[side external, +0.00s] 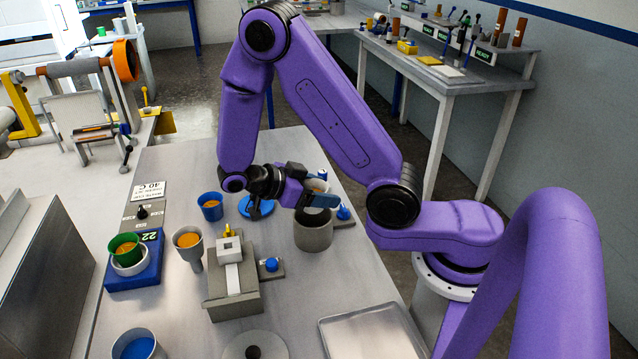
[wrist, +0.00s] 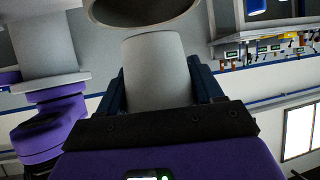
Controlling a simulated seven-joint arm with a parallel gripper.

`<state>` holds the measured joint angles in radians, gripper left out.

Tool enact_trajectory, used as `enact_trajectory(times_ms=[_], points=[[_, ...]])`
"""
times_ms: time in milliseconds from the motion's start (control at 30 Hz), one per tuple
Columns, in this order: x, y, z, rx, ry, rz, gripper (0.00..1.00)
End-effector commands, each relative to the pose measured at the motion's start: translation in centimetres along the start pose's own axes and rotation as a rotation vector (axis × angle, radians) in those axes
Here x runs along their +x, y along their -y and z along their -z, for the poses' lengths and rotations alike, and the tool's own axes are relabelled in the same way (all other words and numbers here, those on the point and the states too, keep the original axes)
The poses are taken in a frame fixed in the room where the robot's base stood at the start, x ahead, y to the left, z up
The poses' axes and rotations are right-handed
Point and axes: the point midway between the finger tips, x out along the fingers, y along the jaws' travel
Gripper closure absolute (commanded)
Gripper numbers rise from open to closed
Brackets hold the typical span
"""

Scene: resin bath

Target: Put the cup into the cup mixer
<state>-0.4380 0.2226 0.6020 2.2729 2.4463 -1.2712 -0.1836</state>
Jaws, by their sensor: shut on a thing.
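A pale grey cup (wrist: 158,75) is held between the two dark blue fingers of my gripper (wrist: 160,92) in the wrist view. In the side view my gripper (side external: 312,197) is shut on the cup (side external: 317,184), whose upper part shows behind the fingers. A grey cylindrical vessel (side external: 313,237), which looks like the cup mixer, stands directly below, with a blue knob beside it. Its round end (wrist: 140,14) also shows at the top of the wrist view, close to the cup's narrow end. The fingers partly hide the cup. I cannot tell whether the cup touches the vessel.
A blue cup (side external: 210,207), a grey cup with orange contents (side external: 188,245) and a green cup (side external: 126,247) on a blue scale (side external: 137,270) stand to the left. A grey device (side external: 232,285) stands in front. An empty metal tray (side external: 372,335) lies at the front right.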

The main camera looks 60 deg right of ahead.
Motion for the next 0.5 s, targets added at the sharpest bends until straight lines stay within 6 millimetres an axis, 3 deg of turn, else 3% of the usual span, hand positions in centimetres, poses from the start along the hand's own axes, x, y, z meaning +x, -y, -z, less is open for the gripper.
enact_trajectory(times_ms=[500], points=[[1.4, 0.0, -2.5, -0.001, -0.001, 0.001, 0.64]])
